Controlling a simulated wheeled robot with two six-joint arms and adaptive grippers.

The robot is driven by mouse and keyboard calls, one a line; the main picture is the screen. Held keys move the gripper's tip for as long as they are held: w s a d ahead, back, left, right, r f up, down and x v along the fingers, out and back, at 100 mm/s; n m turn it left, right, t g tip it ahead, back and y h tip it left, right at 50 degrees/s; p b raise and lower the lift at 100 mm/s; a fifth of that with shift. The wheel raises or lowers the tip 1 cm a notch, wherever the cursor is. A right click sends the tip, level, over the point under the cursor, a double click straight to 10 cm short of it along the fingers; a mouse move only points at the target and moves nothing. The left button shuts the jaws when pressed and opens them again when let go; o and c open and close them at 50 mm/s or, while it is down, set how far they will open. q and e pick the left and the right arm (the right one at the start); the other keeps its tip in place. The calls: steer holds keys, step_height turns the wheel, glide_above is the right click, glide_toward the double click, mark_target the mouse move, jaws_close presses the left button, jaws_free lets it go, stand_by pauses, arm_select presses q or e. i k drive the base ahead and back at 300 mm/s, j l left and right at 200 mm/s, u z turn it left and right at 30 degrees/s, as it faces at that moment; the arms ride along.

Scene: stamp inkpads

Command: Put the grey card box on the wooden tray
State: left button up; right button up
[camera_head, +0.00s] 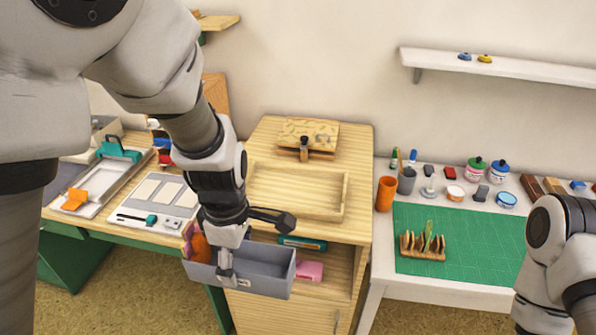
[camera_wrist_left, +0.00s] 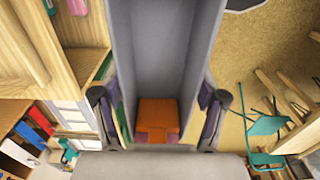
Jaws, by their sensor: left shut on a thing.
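The grey card box (camera_head: 262,284) is in the air in front of the wooden cabinet, below its top. My left gripper (camera_head: 226,262) is shut on the box near its left end. In the left wrist view the fingers of my left gripper (camera_wrist_left: 160,108) are at both sides of the grey box (camera_wrist_left: 147,45), and an orange thing (camera_wrist_left: 158,118) shows at its near end. The wooden tray (camera_head: 346,197) lies on the cabinet top, behind and above the box, and its visible inside looks empty. My left arm hides part of the tray's left side.
A wooden block-like stand (camera_head: 310,133) is behind the tray. The cabinet's open shelf (camera_head: 335,262) holds a pink thing (camera_head: 310,271) and a teal thing (camera_head: 302,242). At right, a green mat (camera_head: 470,265) carries a card rack (camera_head: 423,250). My right arm shows at lower right.

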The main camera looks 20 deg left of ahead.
mark_target(293, 192)
steer(key=i, duration=1.15)
